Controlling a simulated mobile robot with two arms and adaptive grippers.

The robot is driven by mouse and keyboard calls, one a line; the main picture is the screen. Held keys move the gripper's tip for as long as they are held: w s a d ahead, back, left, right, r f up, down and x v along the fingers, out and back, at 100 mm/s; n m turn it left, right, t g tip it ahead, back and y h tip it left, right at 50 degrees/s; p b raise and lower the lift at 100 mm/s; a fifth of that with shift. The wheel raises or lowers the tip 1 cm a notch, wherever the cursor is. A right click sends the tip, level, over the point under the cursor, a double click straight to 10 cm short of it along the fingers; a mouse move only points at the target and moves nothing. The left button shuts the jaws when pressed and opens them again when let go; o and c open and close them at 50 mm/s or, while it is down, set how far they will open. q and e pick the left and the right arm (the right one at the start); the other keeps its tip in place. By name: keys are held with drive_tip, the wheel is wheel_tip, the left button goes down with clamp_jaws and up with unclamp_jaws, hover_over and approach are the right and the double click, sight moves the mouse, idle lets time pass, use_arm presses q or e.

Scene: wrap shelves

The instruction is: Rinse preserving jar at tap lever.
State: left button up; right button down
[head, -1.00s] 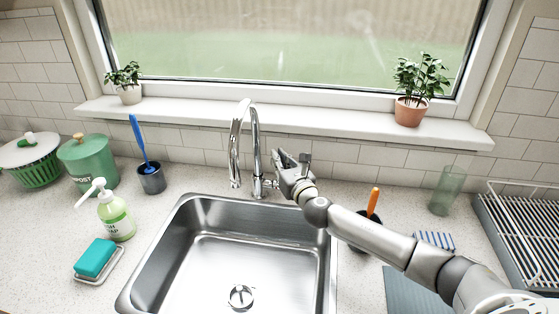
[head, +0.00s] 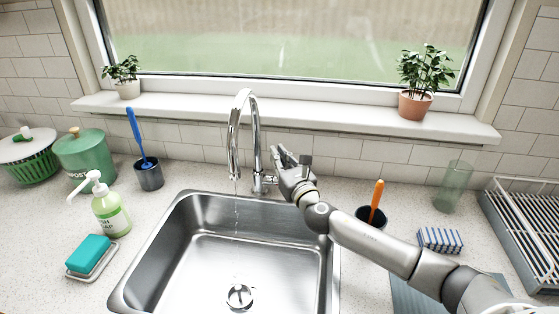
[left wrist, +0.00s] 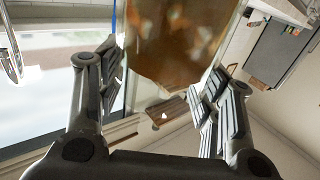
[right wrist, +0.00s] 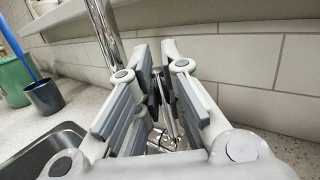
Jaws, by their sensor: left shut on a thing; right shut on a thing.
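The chrome tap (head: 255,135) stands behind the sink, and a thin stream of water (head: 237,208) falls from its spout into the basin. My right gripper (head: 286,160) is at the tap's right side; in the right wrist view its fingers (right wrist: 155,85) are shut around the thin chrome lever (right wrist: 164,112), which they partly hide. The preserving jar (left wrist: 175,45), glassy with brown residue, shows in the left wrist view between the fingers of my left gripper (left wrist: 163,88), which is shut on it. The jar and left gripper are outside the head view.
The steel sink (head: 180,215) is empty. At left are a soap bottle (head: 110,212), a teal sponge (head: 89,250) on a dish and a brush cup (head: 149,176). At right are a dark cup (head: 368,219), a striped sponge (head: 440,239), a glass (head: 455,187) and a dish rack (head: 525,225).

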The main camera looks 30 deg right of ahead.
drive_tip(key=c, duration=1.5)
unclamp_jaws()
drive_tip(key=s, duration=0.4)
drive_tip(key=s+f, duration=0.1)
drive_tip(key=s, duration=0.7)
drive_tip(key=shift+a+f, duration=0.15)
drive_tip(key=shift+a, duration=0.2)
